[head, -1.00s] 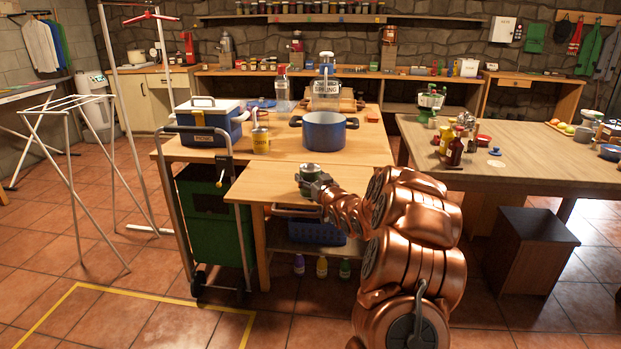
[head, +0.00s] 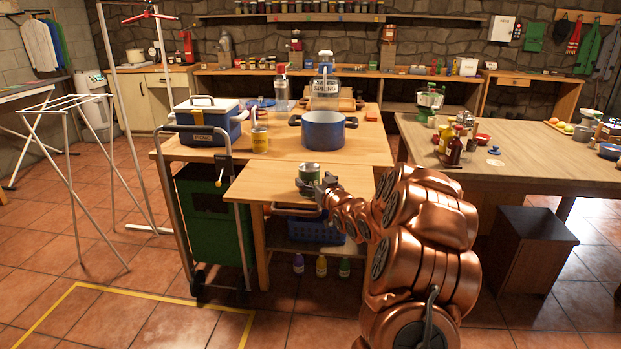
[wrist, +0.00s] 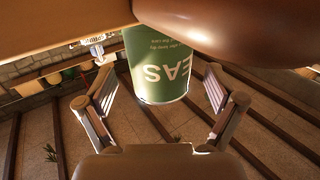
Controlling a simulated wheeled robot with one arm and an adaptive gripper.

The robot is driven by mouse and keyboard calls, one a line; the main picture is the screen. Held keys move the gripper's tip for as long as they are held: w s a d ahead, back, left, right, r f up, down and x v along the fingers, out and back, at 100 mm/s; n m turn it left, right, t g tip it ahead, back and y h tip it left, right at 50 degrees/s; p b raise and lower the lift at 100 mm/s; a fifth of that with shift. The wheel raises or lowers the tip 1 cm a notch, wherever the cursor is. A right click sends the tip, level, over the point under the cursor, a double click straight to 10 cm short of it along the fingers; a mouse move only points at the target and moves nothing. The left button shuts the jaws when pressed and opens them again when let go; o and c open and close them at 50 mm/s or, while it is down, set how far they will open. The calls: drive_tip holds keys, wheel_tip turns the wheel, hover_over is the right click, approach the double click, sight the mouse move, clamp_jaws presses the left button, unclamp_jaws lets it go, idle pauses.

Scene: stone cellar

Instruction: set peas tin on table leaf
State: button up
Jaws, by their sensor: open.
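The peas tin (head: 309,171) is green with a pale metal top and stands upright on the table leaf (head: 265,187), the lower wooden board in front of the main table. In the wrist view the tin (wrist: 160,65) shows its green label with upside-down white letters "EAS". My gripper (head: 318,187) is at the near side of the tin in the head view and hides part of its lower body. In the wrist view my gripper (wrist: 159,85) is open, with a finger on each side of the tin and a visible gap to both.
A trolley with a green crate (head: 212,215) stands left of the leaf. The leaf's left part is bare.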

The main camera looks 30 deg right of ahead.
drive_tip(key=s+a, duration=0.1)
drive_tip(key=s, duration=0.8)
drive_tip(key=shift+a, duration=0.15)
drive_tip(key=s+a+f+g, duration=0.4)
drive_tip(key=s+a+g, duration=0.1)
drive_tip(key=a, duration=0.3)
drive_tip(key=s+a+f+g, duration=0.4)
drive_tip(key=s+a+g, duration=0.15)
drive_tip(key=a, duration=0.25)
drive_tip(key=s+a+g, duration=0.3)
drive_tip(key=s+a, duration=0.2)
drive_tip(key=s, duration=0.6)
drive_tip(key=s+a+r+n+g+y, duration=0.1)
drive_tip(key=s+a+g, duration=0.3)
drive_tip(key=s, duration=0.6)
drive_tip(key=s+a+g+y, duration=0.1)
drive_tip(key=s+a+g, duration=0.2)
drive_tip(key=s+a, duration=0.3)
drive_tip(key=s, duration=0.5)
drive_tip(key=shift+s+a+r, duration=0.3)
drive_tip(key=shift+a, duration=0.1)
